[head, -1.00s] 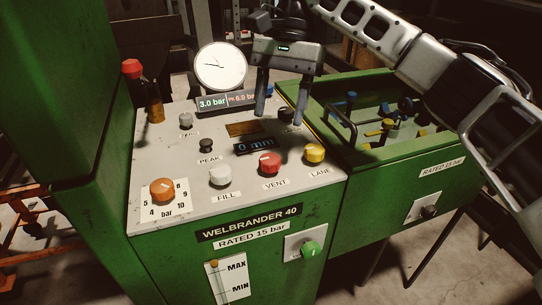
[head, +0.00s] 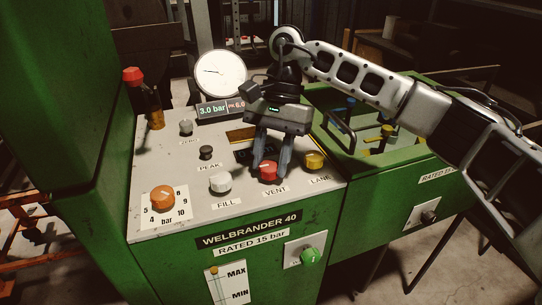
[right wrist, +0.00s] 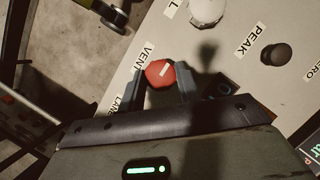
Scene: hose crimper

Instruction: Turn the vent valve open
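The vent valve is a red knob (head: 268,170) above the VENT label on the sloped grey panel (head: 160,150) in the head view. It also shows in the right wrist view (right wrist: 160,73), with a pale pointer line on its top. My right gripper (head: 270,172) comes down over the knob, with one finger on each side of it. In the right wrist view the fingers (right wrist: 160,90) are apart and the knob lies between their tips. I cannot tell whether either finger touches it. My left gripper is not in view.
The white FILL knob (head: 220,183) stands left of the vent knob and the yellow LANE knob (head: 314,160) stands right of it, both close. An orange pressure knob (head: 162,199) is at the front left. A round gauge (head: 220,75) stands at the back. A green bin (head: 400,160) adjoins on the right.

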